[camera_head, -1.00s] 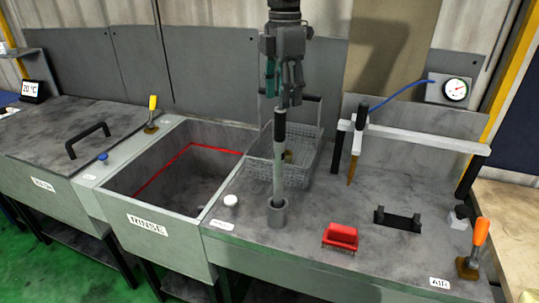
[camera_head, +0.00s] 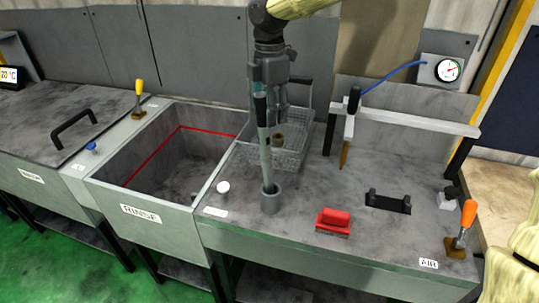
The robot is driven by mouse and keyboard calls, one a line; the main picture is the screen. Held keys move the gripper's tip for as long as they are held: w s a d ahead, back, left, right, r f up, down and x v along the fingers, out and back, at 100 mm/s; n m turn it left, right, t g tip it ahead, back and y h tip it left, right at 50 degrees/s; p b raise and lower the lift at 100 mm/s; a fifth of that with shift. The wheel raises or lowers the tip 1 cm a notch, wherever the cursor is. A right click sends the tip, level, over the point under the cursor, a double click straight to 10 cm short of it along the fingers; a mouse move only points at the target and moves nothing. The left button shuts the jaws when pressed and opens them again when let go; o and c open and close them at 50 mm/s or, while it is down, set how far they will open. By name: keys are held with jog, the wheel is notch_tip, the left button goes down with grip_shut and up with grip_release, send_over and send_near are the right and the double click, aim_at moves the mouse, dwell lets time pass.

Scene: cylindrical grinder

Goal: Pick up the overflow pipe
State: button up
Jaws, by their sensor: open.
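The overflow pipe is most likely the slim grey pipe (camera_head: 264,155) with a black upper end. It stands in a short grey round holder (camera_head: 270,201) on the bench, right of the rinse tank, and its top leans slightly left in the picture. My gripper (camera_head: 270,101) points down at the pipe's black upper end and is open. The black end overlaps the fingers in the picture. I cannot tell whether the fingers are around it or just behind it, or whether they touch it.
A wire basket (camera_head: 300,148) with a brownish part (camera_head: 278,140) stands close behind the pipe. The rinse tank (camera_head: 140,212) is open at left. A white knob (camera_head: 223,187), red brush (camera_head: 333,221), black cradle (camera_head: 388,202) and orange-handled valve (camera_head: 467,220) are on the bench.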

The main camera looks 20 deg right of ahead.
jog(key=shift+s+f, duration=0.6)
jog(key=shift+f, duration=0.1)
jog(key=shift+w+f, duration=0.1)
jog(key=shift+w, duration=0.1)
jog(key=shift+c, duration=1)
jog(key=shift+s+r, duration=0.3)
jog(key=shift+s, duration=0.15)
grip_shut()
jog(key=shift+w+f, duration=0.1)
jog(key=shift+w, duration=0.1)
